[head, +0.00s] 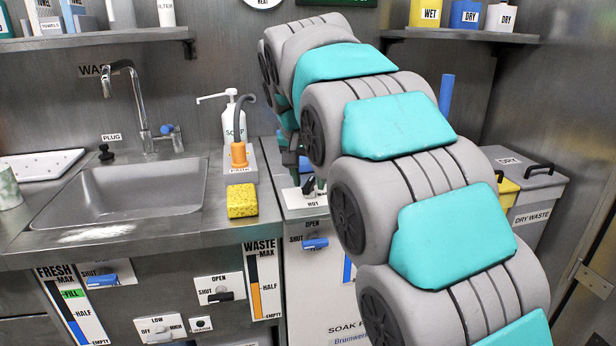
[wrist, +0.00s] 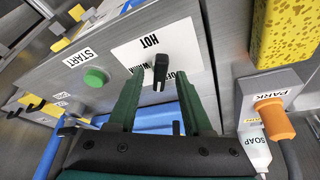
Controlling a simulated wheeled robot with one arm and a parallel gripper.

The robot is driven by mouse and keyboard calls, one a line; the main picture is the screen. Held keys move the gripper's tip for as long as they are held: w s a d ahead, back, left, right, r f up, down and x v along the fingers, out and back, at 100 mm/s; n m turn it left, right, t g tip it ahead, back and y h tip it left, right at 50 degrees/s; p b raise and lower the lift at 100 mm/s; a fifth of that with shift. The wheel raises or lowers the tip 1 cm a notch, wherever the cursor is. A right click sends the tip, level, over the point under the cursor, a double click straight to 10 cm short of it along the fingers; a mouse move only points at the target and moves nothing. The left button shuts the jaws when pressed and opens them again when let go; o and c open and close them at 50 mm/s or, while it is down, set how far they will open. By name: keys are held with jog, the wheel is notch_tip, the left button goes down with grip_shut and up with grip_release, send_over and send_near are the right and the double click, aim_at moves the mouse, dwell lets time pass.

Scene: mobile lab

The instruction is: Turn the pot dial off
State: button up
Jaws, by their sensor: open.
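The pot dial (wrist: 161,68) is a black knob on a white plate (wrist: 135,52) with OFF, WARM and HOT lettering, in the wrist view. The knob stands lengthwise between HOT and the finger side; I cannot tell which end is its pointer. My gripper (wrist: 158,76) is open, with one green finger on each side of the dial. Whether either finger touches it is unclear. In the head view the HOT plate (head: 313,204) shows beside the sink counter, and my arm hides much of the area around it.
A green START button (wrist: 95,77) is left of the dial in the wrist view. A yellow sponge (head: 242,200), an orange plug in the PARK block (head: 239,155) and a soap bottle (head: 232,122) stand close by on the counter. The sink (head: 130,195) is further left.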

grip_shut()
dwell(0.3)
dwell(0.3)
